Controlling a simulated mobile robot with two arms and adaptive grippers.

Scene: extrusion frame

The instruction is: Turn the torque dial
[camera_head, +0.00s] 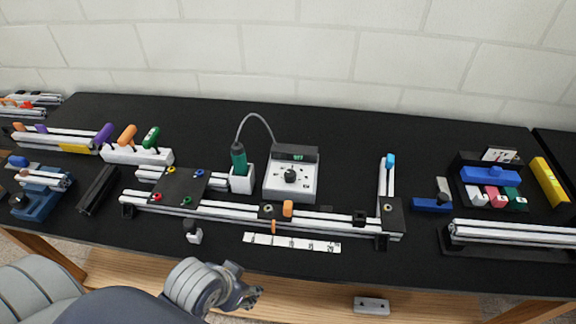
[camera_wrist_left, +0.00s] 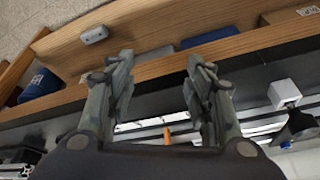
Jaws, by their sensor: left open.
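The torque dial is a dark round knob (camera_head: 290,175) on top of a white control box (camera_head: 276,194) with a small green display (camera_head: 298,155). The box stands on the black bench, right of the green screwdriver (camera_head: 239,158) in its white holder. My left gripper (camera_head: 250,297) is low at the front of the bench, well apart from the dial. In the left wrist view my left gripper (camera_wrist_left: 158,82) has its fingers spread with nothing between them. The dial does not show in the left wrist view. My right gripper is in neither view.
An aluminium extrusion frame (camera_head: 230,212) with an orange clamp lies in front of the box. A white ruler strip (camera_head: 291,243) lies nearer the front edge. Coloured hex-key handles (camera_head: 128,137) stand at the left. The bench (camera_head: 350,130) behind the box is clear.

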